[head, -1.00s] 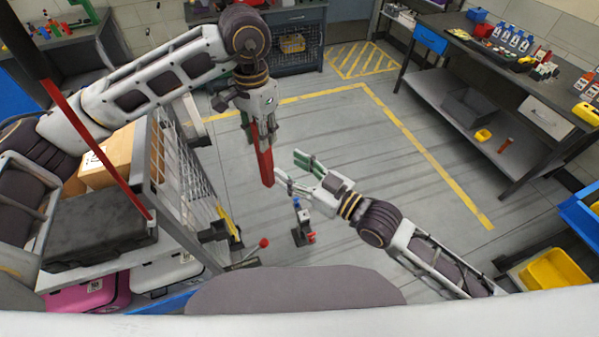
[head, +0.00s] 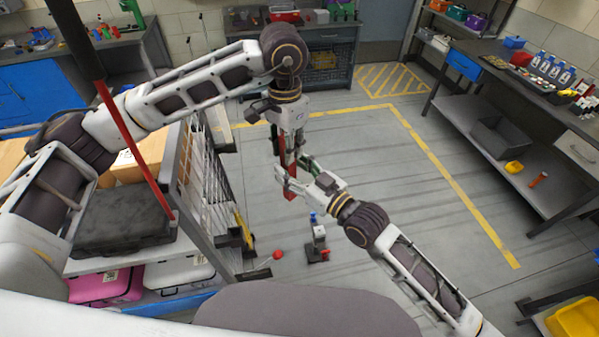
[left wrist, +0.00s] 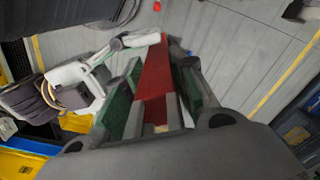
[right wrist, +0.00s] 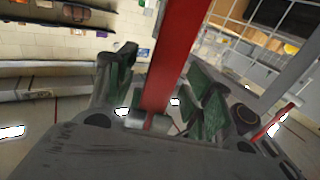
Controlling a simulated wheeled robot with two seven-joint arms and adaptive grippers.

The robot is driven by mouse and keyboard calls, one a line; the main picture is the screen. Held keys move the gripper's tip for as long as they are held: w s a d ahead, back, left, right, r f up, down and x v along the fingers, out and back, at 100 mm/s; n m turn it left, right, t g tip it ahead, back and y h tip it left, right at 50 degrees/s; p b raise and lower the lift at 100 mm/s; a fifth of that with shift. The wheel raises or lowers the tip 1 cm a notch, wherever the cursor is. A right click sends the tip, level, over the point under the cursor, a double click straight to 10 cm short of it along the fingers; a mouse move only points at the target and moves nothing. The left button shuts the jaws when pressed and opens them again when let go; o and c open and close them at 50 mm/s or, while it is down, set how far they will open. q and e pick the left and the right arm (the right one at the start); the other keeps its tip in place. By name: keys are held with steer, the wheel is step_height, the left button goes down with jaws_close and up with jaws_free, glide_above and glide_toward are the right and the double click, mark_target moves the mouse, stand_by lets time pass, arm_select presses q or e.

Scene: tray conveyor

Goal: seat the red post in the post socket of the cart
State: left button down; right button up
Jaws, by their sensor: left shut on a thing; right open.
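The red post (head: 290,186) hangs roughly upright in my left gripper (head: 285,150), which is shut on it. The left wrist view shows the post (left wrist: 155,75), with a pale band, between the green pads. My right gripper (head: 293,172) is open at the lower part of the post. In the right wrist view the post (right wrist: 172,60) passes between its spread green-padded fingers; I cannot tell whether either touches it. The cart (head: 195,190) stands at the left, with a mesh side and a slanting red-and-black bar (head: 135,148) in front. I cannot make out the post socket.
A black case (head: 120,222) and a cardboard box (head: 140,165) lie on the cart. A red-knobbed lever (head: 277,255) and a small stand (head: 318,240) are near its right side. A workbench (head: 520,140) lines the right.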

steer(key=shift+x, duration=0.8)
jaws_close()
arm_select(q)
steer(key=c, duration=1.1)
jaws_free()
arm_select(e)
steer(key=shift+r, duration=0.1)
arm_select(q)
steer(key=shift+r, duration=0.15)
steer(key=shift+r, duration=5.85)
